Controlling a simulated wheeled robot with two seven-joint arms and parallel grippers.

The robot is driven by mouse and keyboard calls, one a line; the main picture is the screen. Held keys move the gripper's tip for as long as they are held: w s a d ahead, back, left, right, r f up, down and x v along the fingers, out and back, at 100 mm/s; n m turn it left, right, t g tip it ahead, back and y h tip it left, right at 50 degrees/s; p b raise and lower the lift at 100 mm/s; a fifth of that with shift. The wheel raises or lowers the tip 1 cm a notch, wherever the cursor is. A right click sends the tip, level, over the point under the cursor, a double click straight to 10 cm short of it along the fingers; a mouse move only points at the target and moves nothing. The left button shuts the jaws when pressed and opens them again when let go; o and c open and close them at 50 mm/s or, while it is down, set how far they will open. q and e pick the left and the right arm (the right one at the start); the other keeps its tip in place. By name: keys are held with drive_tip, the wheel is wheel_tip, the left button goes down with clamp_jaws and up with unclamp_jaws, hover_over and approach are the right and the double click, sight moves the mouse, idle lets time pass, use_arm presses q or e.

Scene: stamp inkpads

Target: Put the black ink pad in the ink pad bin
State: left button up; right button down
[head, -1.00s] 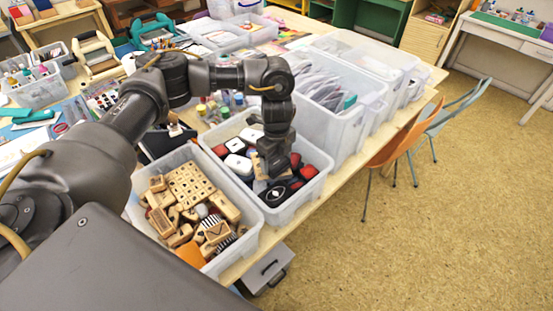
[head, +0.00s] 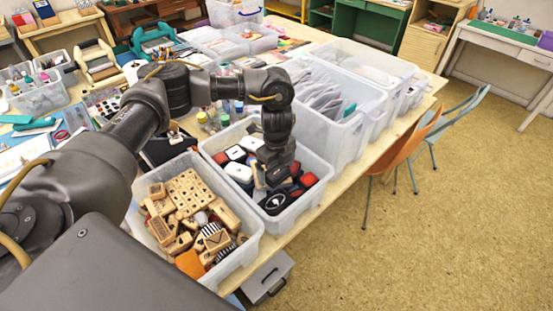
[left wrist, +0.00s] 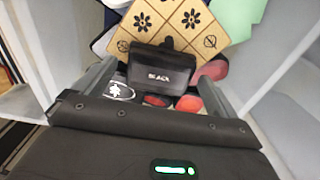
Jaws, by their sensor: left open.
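A black ink pad with white lettering that reads like "BLACK" (left wrist: 158,78) shows in the left wrist view, tilted, between the fingers of my left gripper (left wrist: 155,90). The fingers are spread, with gaps on both sides of the pad. In the head view my left gripper (head: 272,180) points down into the clear ink pad bin (head: 318,194), among the pads. The gripper hides part of the contents there, and I cannot single out the lettered pad in that view. My right gripper is not in view.
A clear bin of wooden stamps (head: 246,250) stands left of the ink pad bin. A taller clear bin of packets (head: 345,135) stands to the right. A patterned wooden block (left wrist: 165,20) lies behind the pad. Red and white pads lie around it.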

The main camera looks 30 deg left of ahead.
sight(277, 171)
use_arm(q)
wheel_tip(277, 171, up, 12)
drive_tip(key=shift+b, duration=0.35)
idle(0.5)
